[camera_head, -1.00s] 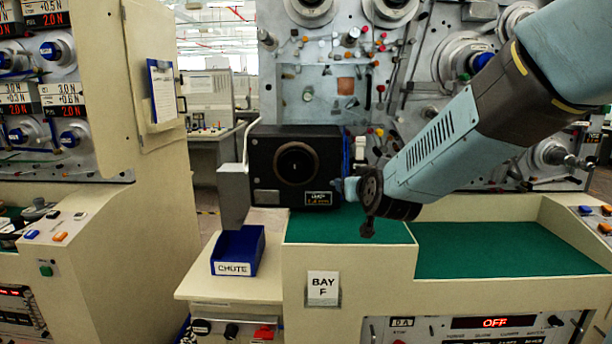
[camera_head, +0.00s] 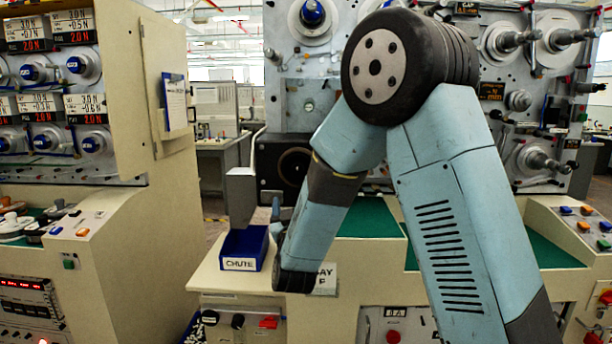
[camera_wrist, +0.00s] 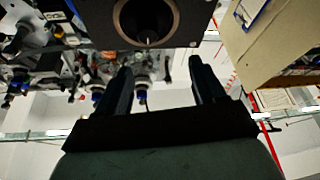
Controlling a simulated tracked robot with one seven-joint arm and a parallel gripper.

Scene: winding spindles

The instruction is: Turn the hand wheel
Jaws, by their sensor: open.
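A black box (camera_head: 268,162) stands behind the counter, with a round dark opening in a brownish ring (camera_head: 292,166) on its front. My arm covers its right part. In the wrist view the same ring (camera_wrist: 146,22) is at the top, beyond my fingertips. I cannot make out a clear hand wheel in these views. My gripper (camera_head: 277,210) is in front of the box, near the blue chute bin, with its fingers upward in the head view.
The blue bin (camera_head: 242,265) marked CHUTE stands just left of my wrist. A grey box (camera_head: 241,198) is left of the black box. A cream cabinet (camera_head: 150,220) stands at left. Green counter surface (camera_head: 365,218) shows behind my arm.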

